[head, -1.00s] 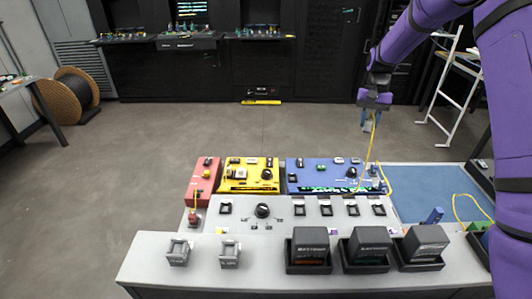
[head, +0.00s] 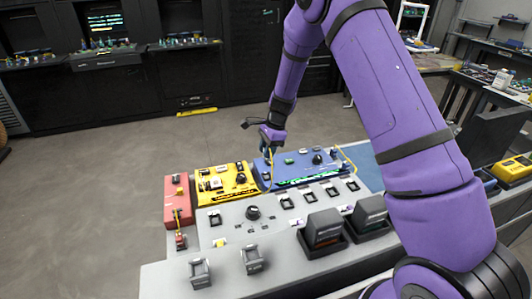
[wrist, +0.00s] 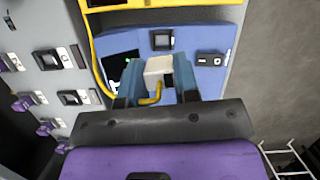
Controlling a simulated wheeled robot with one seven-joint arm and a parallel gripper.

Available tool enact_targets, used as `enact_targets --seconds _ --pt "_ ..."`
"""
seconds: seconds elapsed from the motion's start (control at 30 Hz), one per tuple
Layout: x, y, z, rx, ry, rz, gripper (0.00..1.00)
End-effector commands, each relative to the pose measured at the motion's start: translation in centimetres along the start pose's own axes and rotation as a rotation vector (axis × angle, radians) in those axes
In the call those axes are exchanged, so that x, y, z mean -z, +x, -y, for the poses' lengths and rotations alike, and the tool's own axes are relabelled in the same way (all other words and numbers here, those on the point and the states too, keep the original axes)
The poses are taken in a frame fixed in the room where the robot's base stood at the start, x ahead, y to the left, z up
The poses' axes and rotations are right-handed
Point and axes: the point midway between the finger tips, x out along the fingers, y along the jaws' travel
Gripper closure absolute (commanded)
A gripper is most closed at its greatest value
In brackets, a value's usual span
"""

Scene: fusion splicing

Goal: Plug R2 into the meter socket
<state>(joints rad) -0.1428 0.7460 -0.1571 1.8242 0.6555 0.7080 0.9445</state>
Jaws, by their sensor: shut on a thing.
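My gripper (head: 270,146) hangs over the left end of the blue box (head: 290,157), near the yellow box (head: 222,184). In the wrist view its blue fingers (wrist: 158,82) are shut on a pale plug (wrist: 159,66) with a yellow cable (wrist: 151,95). I take this plug to be R2, but no label is readable. I cannot tell whether this port is the meter socket. The plug is hidden in the head view.
A grey console (head: 268,205) with a dark knob (head: 253,213) and several switches lies in front of the boxes. A red box (head: 178,198) stands at the left. Dark-lidded blocks (head: 325,230) stand on the front ledge. My arm covers much of the right side.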

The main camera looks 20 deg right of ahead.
Motion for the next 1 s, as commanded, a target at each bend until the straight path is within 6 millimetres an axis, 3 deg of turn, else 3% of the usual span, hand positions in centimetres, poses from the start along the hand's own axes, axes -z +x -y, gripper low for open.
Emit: enact_targets --seconds 0.2,1.0 --pt "0.1 1.2 -0.2 0.025 0.118 -0.002 0.94" --pt "1.9 6.5 -0.2 0.025 0.117 -0.003 0.94"
